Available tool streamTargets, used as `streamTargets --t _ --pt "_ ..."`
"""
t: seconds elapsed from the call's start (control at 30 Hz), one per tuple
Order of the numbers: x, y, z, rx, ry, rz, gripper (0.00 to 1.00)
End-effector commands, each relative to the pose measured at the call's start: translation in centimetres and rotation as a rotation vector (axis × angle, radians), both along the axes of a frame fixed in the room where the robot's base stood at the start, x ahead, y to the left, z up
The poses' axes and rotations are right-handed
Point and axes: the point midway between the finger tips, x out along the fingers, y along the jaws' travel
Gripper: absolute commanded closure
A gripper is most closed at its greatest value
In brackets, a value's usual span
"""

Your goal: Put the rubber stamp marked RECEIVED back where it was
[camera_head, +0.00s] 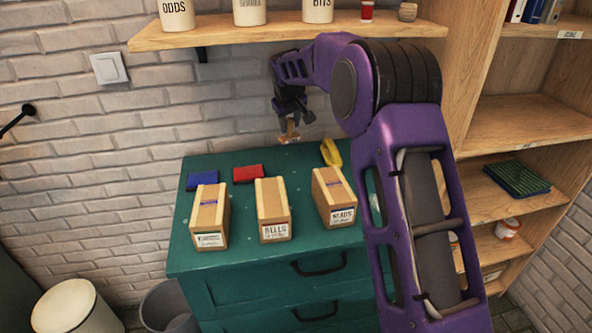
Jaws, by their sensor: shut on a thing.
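My gripper (292,116) hangs above the back of the green cabinet (186,240), under the wall shelf. It is shut on a small wooden stamp (290,133), held with its base downward. The stamp's marking cannot be read from here. The stamp looks raised above the cabinet top, behind the middle box, between the red pad (248,173) and a yellow object (331,153). A blue pad (201,180) lies left of the red one.
Three cardboard boxes with labels stand in a row on the cabinet: left (209,216), middle (273,210) and right (334,197). The wooden shelf (230,32) with jars is overhead. My purple arm covers the cabinet's right side. A shelving unit (530,110) stands at right.

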Motion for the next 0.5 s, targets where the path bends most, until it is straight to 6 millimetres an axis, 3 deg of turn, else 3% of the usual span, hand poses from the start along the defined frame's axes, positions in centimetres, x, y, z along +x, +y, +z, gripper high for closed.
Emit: streamTargets --t 0.17,0.5 --pt "0.1 0.2 -0.9 0.0 0.002 0.002 0.98" --pt "0.1 0.1 -5.6 0.001 0.002 0.002 0.98"
